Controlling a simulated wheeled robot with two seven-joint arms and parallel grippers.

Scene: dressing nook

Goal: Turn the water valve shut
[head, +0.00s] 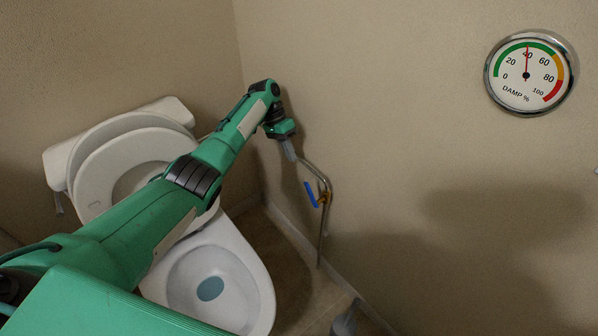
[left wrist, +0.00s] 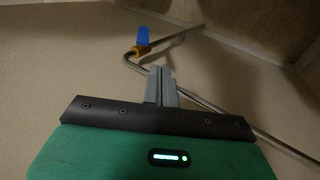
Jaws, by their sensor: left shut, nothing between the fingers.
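The water valve has a blue lever (head: 311,194) and a brass-coloured body (head: 323,198), set on a thin metal pipe (head: 321,236) along the right-hand wall. The lever lies slanted to the pipe in the head view. In the left wrist view the blue lever (left wrist: 144,35) and brass body (left wrist: 143,50) show beyond the fingertips. My left gripper (head: 291,154) is shut and empty, close to the upper bend of the pipe and above the valve. Its grey fingers (left wrist: 161,88) are together in the left wrist view; I cannot tell whether they touch the pipe. My right gripper is not in view.
A white toilet (head: 225,262) with its lid (head: 112,140) raised stands left of the valve, under my left arm. A round damp gauge (head: 527,73) hangs on the right-hand wall. Floor (head: 262,240) shows between toilet and pipe.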

